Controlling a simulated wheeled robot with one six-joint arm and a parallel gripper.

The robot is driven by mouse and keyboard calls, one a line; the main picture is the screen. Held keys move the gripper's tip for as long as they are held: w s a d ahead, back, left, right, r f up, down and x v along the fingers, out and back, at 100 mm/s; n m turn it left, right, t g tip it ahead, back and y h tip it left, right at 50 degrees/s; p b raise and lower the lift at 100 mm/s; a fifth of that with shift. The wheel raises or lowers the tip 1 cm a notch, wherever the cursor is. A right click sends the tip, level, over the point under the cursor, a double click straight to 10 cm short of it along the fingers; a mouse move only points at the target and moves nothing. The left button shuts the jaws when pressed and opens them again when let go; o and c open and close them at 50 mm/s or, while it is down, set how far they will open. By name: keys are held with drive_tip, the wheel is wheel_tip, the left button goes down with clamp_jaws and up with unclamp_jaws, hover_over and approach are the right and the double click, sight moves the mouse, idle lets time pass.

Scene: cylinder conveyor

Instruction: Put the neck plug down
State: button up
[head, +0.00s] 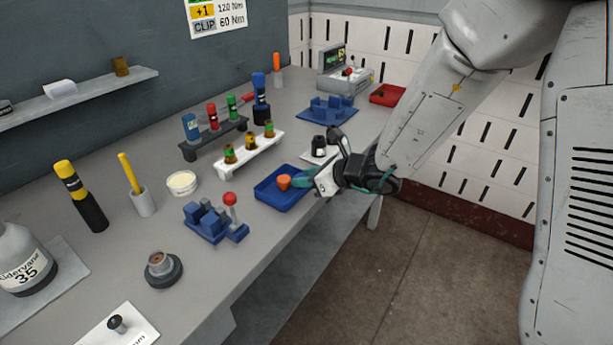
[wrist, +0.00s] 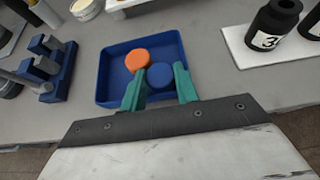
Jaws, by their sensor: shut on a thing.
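My gripper (head: 304,180) is over the right part of the small blue tray (head: 268,197) at the table's front edge. In the wrist view its two green fingers (wrist: 160,82) are closed on a round blue plug (wrist: 160,76), the neck plug. The plug is over the tray (wrist: 112,66); I cannot tell whether it touches the tray floor. An orange round plug (wrist: 137,59) is in the tray, just beyond the left finger. It also shows in the head view (head: 284,182). The blue plug is hidden there.
A blue fixture with a red-knobbed lever (head: 230,199) stands left of the tray. A white plate with black bottles (head: 320,143) is on the right. Behind stand a white rack (head: 232,168) and a cream tub (head: 182,183). Grey table shows between them.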

drive_tip(key=shift+f, duration=0.1)
drive_tip(key=o, duration=0.9)
drive_tip(key=shift+o, duration=0.2)
